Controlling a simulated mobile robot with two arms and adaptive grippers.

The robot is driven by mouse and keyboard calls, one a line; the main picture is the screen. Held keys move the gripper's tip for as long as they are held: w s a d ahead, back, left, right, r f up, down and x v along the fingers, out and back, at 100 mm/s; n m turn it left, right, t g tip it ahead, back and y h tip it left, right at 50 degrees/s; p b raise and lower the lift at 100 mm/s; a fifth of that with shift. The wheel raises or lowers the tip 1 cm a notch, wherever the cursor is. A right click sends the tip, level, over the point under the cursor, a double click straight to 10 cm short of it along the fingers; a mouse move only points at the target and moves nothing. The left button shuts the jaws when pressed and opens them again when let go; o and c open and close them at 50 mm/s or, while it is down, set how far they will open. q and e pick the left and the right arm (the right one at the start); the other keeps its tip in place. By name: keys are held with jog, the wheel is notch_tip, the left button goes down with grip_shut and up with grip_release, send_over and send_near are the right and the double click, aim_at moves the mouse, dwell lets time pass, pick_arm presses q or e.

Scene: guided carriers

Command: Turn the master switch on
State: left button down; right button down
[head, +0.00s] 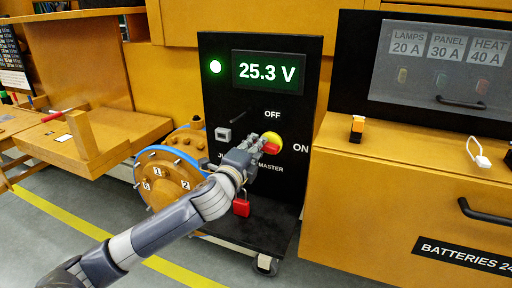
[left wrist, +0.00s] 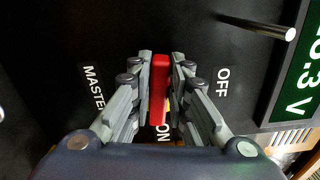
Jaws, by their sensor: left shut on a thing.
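The master switch has a yellow round base (head: 273,138) and a red handle (head: 271,148) on a black panel (head: 222,75). The red handle also shows between the fingers in the left wrist view (left wrist: 158,90). The handle lies toward the ON label (head: 301,148); the OFF label (head: 272,114) is above the switch. My left gripper (head: 262,147) is shut on the red handle, one finger on each side, and hides part of the base. The panel display (head: 268,72) reads 25.3 V and a green lamp (head: 215,67) is lit. My right gripper is not in view.
A numbered orange wheel (head: 170,180) with a blue rim stands left of the panel. A yellow battery cabinet (head: 350,205) stands at the right, with an orange-and-black item (head: 357,128) on top.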

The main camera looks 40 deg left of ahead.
pick_arm(q)
jog(key=shift+f+n, duration=0.25)
jog(key=shift+n, duration=0.55)
jog(key=c, duration=1.5)
grip_release()
jog(key=v, duration=1.2)
jog(key=shift+a+f, duration=0.1)
jog(key=shift+f, duration=0.1)
